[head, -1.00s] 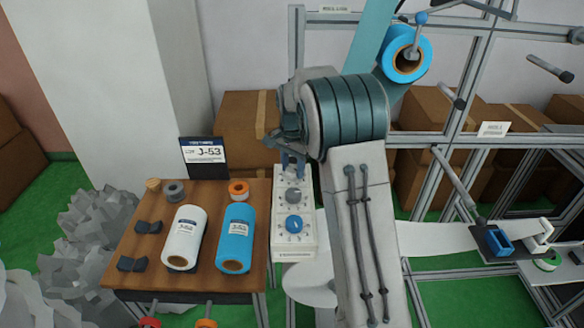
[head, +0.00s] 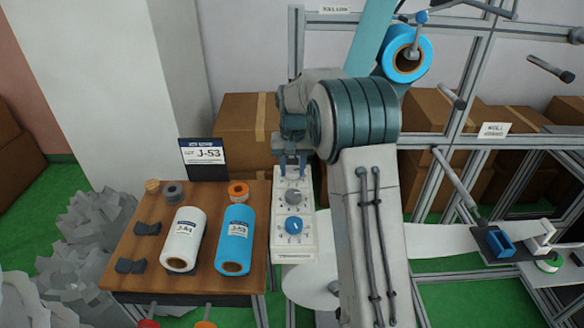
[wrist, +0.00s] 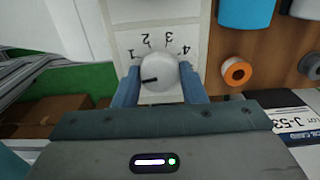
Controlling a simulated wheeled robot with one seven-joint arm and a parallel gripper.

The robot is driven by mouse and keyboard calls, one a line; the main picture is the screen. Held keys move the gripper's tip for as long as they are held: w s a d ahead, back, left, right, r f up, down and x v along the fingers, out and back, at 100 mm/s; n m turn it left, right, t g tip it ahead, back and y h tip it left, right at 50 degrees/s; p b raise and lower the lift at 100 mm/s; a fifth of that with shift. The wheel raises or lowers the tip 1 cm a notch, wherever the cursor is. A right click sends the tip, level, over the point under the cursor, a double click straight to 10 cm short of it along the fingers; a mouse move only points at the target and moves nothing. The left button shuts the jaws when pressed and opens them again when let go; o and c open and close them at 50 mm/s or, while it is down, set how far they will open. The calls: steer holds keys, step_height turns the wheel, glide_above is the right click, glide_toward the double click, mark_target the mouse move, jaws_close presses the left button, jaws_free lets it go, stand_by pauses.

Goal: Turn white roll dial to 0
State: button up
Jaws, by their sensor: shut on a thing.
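The white roll dial (wrist: 160,72) is a round white knob with a black pointer mark. In the wrist view the pointer aims left and slightly down, below the printed 1. The numerals 1 to 4 show around its far side; no 0 is visible, and the near side is hidden. My gripper (head: 292,173) points down over the top of the white control panel (head: 308,240). Its two blue fingers are shut on the white dial, one on each side. In the head view the fingers mostly hide this dial.
A grey dial (head: 293,198) and a blue dial (head: 293,225) sit lower on the same panel. Left of it, a wooden table (head: 150,215) holds a white roll (head: 184,245), a blue roll (head: 235,245) and a J-53 sign (head: 204,158). A metal frame stands to the right.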

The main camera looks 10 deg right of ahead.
mark_target(293, 170)
steer(key=shift+w+r, duration=0.1)
stand_by(0.3)
steer(key=o, duration=1)
step_height(293, 170, up, 14)
steer(key=shift+b, duration=0.45)
steer(key=s+f+n+t, duration=0.1)
steer(key=s+f, duration=0.2)
steer(key=s, duration=1.3)
steer(key=s+f+n+t, duration=0.1)
steer(key=s+f, duration=0.3)
steer(key=s, duration=1.3)
steer(key=shift+s+f+t, duration=0.15)
steer(key=shift+s+t, duration=0.1)
steer(key=shift+t, duration=0.35)
